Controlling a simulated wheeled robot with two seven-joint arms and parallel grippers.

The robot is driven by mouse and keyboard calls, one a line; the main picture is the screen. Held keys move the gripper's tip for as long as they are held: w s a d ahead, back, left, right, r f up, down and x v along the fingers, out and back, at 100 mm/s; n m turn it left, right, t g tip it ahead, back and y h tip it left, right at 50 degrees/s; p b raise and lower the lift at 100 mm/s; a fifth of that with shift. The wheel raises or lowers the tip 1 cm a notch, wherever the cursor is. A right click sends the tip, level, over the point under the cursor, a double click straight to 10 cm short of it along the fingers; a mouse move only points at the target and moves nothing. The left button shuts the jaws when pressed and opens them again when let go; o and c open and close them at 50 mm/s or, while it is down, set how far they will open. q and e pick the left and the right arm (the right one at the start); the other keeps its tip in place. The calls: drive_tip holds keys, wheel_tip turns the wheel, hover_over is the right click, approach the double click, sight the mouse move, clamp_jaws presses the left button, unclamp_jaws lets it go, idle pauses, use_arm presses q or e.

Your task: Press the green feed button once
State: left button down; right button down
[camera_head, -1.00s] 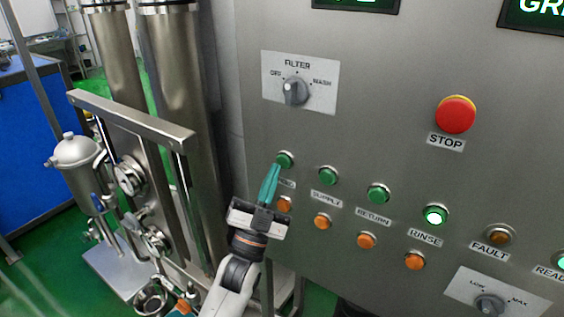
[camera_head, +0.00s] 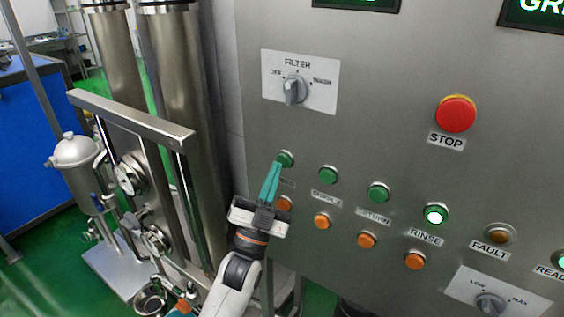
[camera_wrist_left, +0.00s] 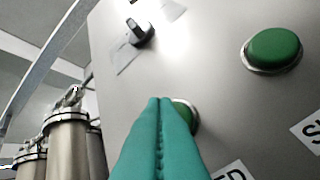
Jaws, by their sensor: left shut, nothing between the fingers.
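The green feed button (camera_head: 286,159) is the leftmost of a row of green buttons on the steel panel. Its label is mostly hidden behind my fingers in the head view; the wrist view shows the letters "ED" on a label (camera_wrist_left: 233,172) below it. My left gripper (camera_head: 278,166) is shut and empty, its teal fingertips at the lower left edge of the feed button. In the left wrist view the fingertips (camera_wrist_left: 160,101) cover the left part of the feed button (camera_wrist_left: 188,114). I cannot tell whether they touch it. My right gripper is not in view.
The filter knob (camera_head: 295,90) is above; the red stop button (camera_head: 456,115) is upper right. Steel pipes stand left.

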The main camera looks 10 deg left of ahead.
use_arm(q)
drive_tip(key=shift+w, duration=0.25)
drive_tip(key=shift+w+d, duration=0.2)
drive_tip(key=shift+w, duration=0.15)
idle(0.7)
idle(0.4)
drive_tip(key=shift+s+a, duration=0.3)
drive_tip(key=shift+s, duration=0.5)
drive_tip(key=s, duration=0.1)
drive_tip(key=s+a+p, duration=0.1)
drive_tip(key=s, duration=0.2)
drive_tip(key=shift+s+a, duration=0.35)
